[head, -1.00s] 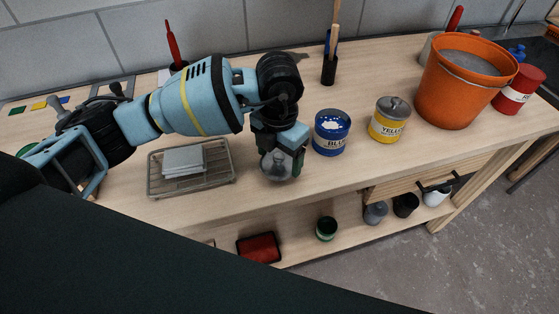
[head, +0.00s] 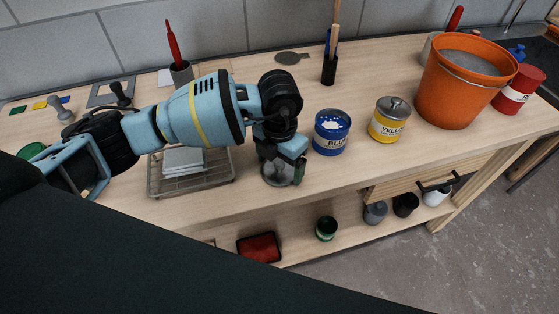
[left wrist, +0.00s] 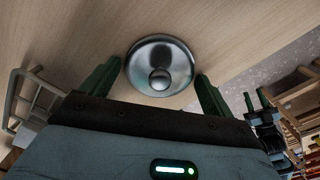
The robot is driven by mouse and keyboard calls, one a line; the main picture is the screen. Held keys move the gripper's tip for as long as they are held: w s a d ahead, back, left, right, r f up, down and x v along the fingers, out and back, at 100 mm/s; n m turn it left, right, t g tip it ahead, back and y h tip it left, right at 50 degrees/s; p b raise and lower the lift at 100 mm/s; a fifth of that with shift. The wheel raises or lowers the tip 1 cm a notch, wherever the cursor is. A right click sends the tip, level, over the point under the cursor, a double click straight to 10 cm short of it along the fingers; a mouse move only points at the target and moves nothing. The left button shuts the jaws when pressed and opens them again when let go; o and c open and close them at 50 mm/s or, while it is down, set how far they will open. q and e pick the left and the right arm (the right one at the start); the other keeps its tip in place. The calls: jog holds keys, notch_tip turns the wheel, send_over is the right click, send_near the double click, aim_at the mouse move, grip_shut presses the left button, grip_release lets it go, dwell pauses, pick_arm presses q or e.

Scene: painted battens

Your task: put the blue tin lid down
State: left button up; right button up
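A round grey metal lid with a knob (head: 277,175) is at the front of the bench, left of the tin. My left gripper (head: 282,166) points down over the lid. In the left wrist view the lid (left wrist: 160,58) lies between the fingertips, with a narrow gap on each side, so the gripper (left wrist: 160,72) looks open. The lid appears flat at the bench top. What seems to be my right gripper (left wrist: 257,102) shows small and dark in the left wrist view.
A wire tray with grey pads (head: 190,188) stands close on the left. A lidded yellow tin (head: 388,122), an orange bucket (head: 458,95) and a red tin (head: 518,90) stand to the right. The bench's front edge is close to the lid. Bare bench lies behind the gripper.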

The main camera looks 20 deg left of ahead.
aim_at(280, 164)
pick_arm(q)
jog(key=shift+o, duration=1)
jog(key=shift+r, duration=0.2)
notch_tip(280, 164, up, 12)
